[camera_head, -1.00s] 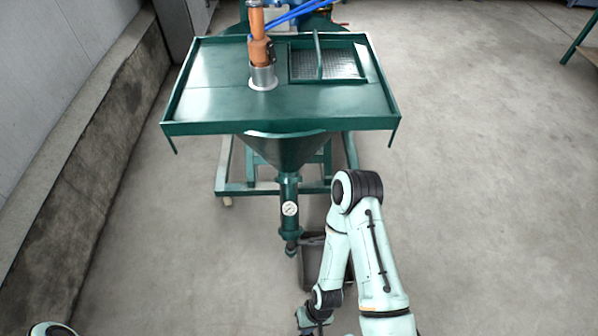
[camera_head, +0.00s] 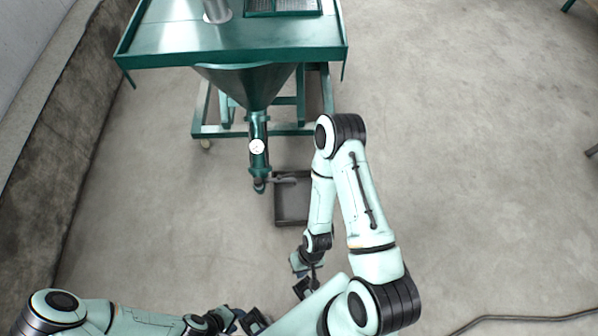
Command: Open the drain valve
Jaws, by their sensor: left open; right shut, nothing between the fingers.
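The drain valve (camera_head: 260,184) is at the bottom of the green vertical pipe (camera_head: 258,130), below the cone-shaped hopper (camera_head: 248,84). A short grey lever-like part (camera_head: 284,181) sticks out to the right at its height; I cannot tell whether it is the valve's handle. My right gripper (camera_head: 304,275) is shut and empty, below and right of the valve and apart from it. My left gripper (camera_head: 248,320) is open and empty near the bottom edge, further from the valve. The fingertips of both grippers are small and partly hard to see.
A dark open tray (camera_head: 292,222) stands on the floor just right of the valve. The green table top (camera_head: 230,38) and its wheeled frame (camera_head: 230,131) stand behind. A low wall (camera_head: 50,170) runs along the left. The floor on the right is mostly clear, with a cable (camera_head: 530,318) at lower right.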

